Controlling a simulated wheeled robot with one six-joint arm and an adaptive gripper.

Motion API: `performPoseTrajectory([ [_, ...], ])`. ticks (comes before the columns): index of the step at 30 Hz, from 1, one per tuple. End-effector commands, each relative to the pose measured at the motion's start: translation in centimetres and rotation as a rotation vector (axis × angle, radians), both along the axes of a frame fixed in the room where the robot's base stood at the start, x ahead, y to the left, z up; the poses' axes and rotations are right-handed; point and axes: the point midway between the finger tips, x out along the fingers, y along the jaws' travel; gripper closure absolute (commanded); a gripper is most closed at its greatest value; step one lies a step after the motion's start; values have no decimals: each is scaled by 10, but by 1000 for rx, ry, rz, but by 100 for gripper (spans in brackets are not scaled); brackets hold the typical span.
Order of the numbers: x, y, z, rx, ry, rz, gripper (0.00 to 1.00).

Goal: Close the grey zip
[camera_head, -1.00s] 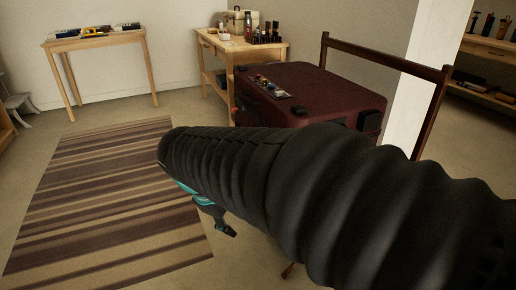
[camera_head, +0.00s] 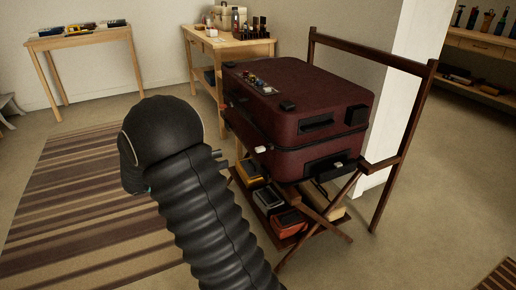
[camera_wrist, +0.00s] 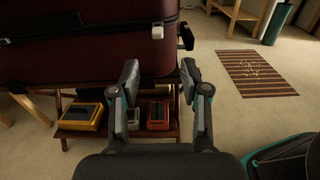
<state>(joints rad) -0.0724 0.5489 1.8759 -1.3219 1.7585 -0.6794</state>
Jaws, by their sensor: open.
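The maroon suitcase (camera_head: 300,98) lies flat on a dark wooden folding rack. A dark seam runs around its side. A small pale grey tab, seemingly the zip pull (camera_head: 261,149), sits on the seam near the front corner. It also shows in the wrist view (camera_wrist: 157,33), above and between my fingertips. My gripper (camera_wrist: 158,80) is open and empty, with both fingers pointing toward the suitcase, apart from the tab. In the head view my black sleeved arm hides most of the gripper. Whether the seam gapes cannot be told.
A shelf under the suitcase holds yellow, grey and orange boxes (camera_wrist: 80,117). The rack's tall wooden frame (camera_head: 405,150) stands at the right. Wooden tables (camera_head: 85,45) with small items stand at the back. A striped rug (camera_head: 75,190) covers open floor at left.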

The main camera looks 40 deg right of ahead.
Motion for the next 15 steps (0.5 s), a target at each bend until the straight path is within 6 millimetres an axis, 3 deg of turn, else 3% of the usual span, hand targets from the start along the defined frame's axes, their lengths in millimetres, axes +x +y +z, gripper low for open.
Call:
performPoseTrajectory([
  [8,-1,-20,-1,-17,16,3,54],
  [15,-12,-64,-1,-16,16,1,54],
])
